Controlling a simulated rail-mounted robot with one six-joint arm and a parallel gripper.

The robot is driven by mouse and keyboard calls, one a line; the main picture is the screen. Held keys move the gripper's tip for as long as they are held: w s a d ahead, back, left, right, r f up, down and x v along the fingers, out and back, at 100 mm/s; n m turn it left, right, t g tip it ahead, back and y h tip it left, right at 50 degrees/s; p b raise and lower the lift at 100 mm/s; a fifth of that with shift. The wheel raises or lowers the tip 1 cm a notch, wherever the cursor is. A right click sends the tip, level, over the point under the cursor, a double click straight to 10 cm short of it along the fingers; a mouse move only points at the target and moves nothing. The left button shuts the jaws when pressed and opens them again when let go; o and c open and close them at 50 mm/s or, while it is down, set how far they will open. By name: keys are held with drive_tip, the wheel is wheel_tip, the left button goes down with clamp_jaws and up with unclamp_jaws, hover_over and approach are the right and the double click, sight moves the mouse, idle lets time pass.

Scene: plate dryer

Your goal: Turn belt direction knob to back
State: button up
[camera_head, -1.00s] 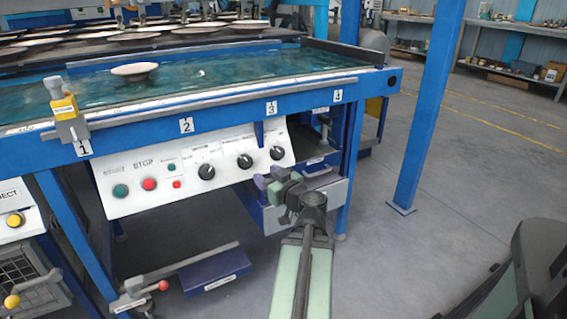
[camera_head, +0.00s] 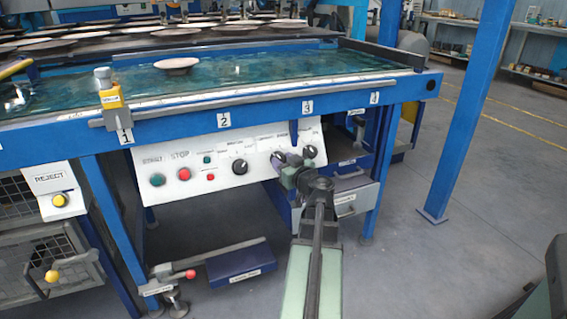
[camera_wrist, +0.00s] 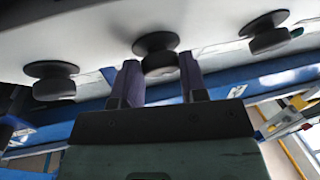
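A white sloped control panel (camera_head: 212,182) carries three black knobs in a row. The left knob (camera_head: 240,166) and right knob (camera_head: 310,152) are clear in the head view. The middle knob is mostly hidden by my gripper (camera_head: 284,160) there. In the wrist view, the middle knob (camera_wrist: 156,52) sits between the spread purple fingertips of my gripper (camera_wrist: 159,66). The fingers are apart, one on each side of it; I see no clear grip. The other knobs (camera_wrist: 52,80) and (camera_wrist: 268,34) lie outside the fingers. The small labels are not readable.
A green button (camera_head: 157,180) and a red button (camera_head: 184,174) are on the panel's left. The blue table frame (camera_head: 260,115) overhangs the panel. A drawer (camera_head: 350,195) is at the right, and a blue pedal (camera_head: 240,262) is below.

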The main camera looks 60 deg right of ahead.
drive_tip(key=shift+m, duration=0.4)
drive_tip(key=m+g+h, duration=0.1)
drive_tip(key=m+h, duration=0.1)
drive_tip(key=m, duration=0.2)
drive_tip(key=m+g+h, duration=0.2)
drive_tip(key=m, duration=0.2)
drive_tip(key=m+g+h, duration=0.1)
drive_tip(key=m+h, duration=0.1)
drive_tip(key=m, duration=0.3)
drive_tip(key=shift+w+a+g+h+p, duration=0.25)
drive_tip(key=shift+a+g+h+p, duration=0.05)
drive_tip(key=shift+a, duration=0.1)
drive_tip(key=shift+m, duration=0.4)
drive_tip(key=o, duration=0.6)
drive_tip(key=shift+o, duration=0.2)
drive_tip(key=shift+n, duration=0.3)
